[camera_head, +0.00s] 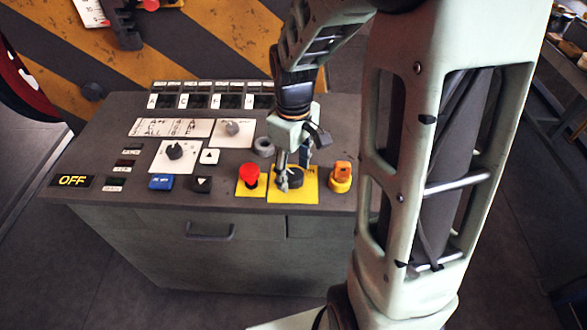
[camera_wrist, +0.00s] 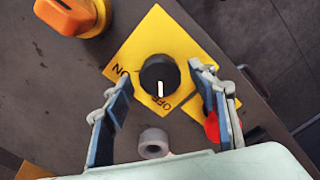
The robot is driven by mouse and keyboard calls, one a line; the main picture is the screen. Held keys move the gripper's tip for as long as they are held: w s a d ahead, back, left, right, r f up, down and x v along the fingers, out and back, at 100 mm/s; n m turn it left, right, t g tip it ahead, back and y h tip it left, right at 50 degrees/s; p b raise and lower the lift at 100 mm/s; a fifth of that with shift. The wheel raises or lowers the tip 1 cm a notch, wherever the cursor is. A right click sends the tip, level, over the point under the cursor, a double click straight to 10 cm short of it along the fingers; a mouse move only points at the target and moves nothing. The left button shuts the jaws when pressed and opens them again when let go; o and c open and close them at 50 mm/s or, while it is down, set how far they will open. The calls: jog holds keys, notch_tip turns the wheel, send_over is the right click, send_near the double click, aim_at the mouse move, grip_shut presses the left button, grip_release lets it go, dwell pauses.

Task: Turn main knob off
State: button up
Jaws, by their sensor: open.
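The black round knob (camera_wrist: 159,75) sits on a yellow plate (camera_wrist: 147,34) marked ON and OFF. Its white pointer line points down in the wrist view, toward the OFF lettering. My gripper (camera_wrist: 160,73) is open, with one finger on each side of the knob. Gaps show between the fingers and the knob in that view, and I cannot tell any touch. In the head view my gripper (camera_head: 291,170) is down over the yellow plate (camera_head: 307,195) and partly hides the knob (camera_head: 296,178).
A red button (camera_head: 250,174) stands left of the plate, and an orange knob (camera_head: 341,170) on a yellow base stands right. A grey ring (camera_head: 264,147) is just behind. The console (camera_head: 110,135) also bears a lit OFF display (camera_head: 72,181) and several other controls.

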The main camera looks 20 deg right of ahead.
aim_at(294, 173)
notch_tip(294, 173, up, 12)
dwell(0.6)
jog(key=shift+w, duration=0.1)
